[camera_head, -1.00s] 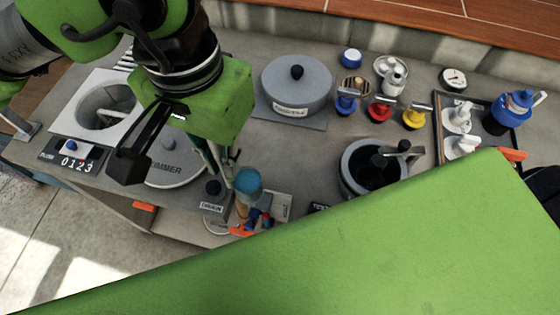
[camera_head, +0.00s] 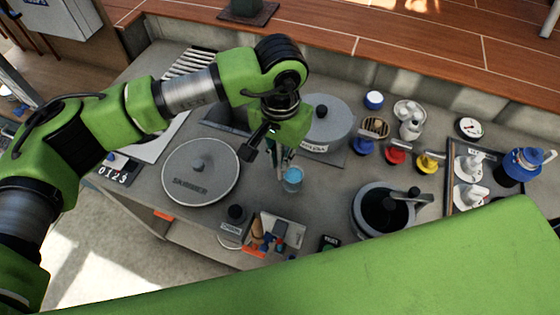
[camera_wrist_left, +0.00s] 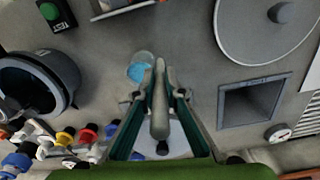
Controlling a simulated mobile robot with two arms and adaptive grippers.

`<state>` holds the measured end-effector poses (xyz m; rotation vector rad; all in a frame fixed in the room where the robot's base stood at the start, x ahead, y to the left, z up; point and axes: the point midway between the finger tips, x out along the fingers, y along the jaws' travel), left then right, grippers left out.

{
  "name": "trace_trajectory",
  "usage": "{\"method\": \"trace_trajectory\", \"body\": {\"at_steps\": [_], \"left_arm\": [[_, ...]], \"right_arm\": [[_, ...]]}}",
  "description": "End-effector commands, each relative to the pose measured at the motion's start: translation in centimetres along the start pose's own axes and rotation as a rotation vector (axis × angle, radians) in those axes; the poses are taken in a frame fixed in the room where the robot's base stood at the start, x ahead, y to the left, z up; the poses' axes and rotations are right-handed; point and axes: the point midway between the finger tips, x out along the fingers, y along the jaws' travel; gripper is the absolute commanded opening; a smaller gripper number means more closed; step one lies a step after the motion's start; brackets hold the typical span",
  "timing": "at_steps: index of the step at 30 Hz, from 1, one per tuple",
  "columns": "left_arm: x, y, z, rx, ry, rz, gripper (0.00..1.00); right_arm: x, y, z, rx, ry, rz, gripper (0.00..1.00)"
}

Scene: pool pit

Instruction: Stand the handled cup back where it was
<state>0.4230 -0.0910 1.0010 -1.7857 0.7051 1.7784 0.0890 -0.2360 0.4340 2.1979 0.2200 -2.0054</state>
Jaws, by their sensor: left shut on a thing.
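The handled cup (camera_head: 292,178) is light blue and looks see-through. It shows below my left gripper (camera_head: 268,150), which is shut on its pale grey handle. In the left wrist view the handle (camera_wrist_left: 160,100) runs between the two dark green fingers, and the blue cup (camera_wrist_left: 139,67) shows beyond the fingertips. The cup is over bare grey deck, right of the round skimmer lid (camera_head: 200,190). I cannot tell whether its bottom touches the deck. My right gripper is not in view.
A tool caddy (camera_head: 282,233) stands in front of the cup. A lidded grey pot (camera_head: 328,128) is behind, and an open dark pot (camera_head: 385,205) is to the right. Coloured valves (camera_head: 395,154) and a tray with a blue jug (camera_head: 522,165) stand farther right.

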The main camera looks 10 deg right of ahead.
Motion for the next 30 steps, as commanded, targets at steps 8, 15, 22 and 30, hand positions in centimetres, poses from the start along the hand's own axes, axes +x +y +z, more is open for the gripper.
{"method": "trace_trajectory", "body": {"at_steps": [8,15,22,30], "left_arm": [[2.5,0.1,0.2,0.001,-0.003,0.002,0.0],[2.7,0.1,0.2,0.001,-0.002,0.001,0.0],[2.9,0.0,0.2,0.0,-0.003,0.001,0.26],[2.8,0.1,0.2,0.0,-0.003,0.001,0.27]], "right_arm": [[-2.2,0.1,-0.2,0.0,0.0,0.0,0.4],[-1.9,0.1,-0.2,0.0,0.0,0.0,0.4],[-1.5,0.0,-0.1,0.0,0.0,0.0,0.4],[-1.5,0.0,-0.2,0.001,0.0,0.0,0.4]]}}
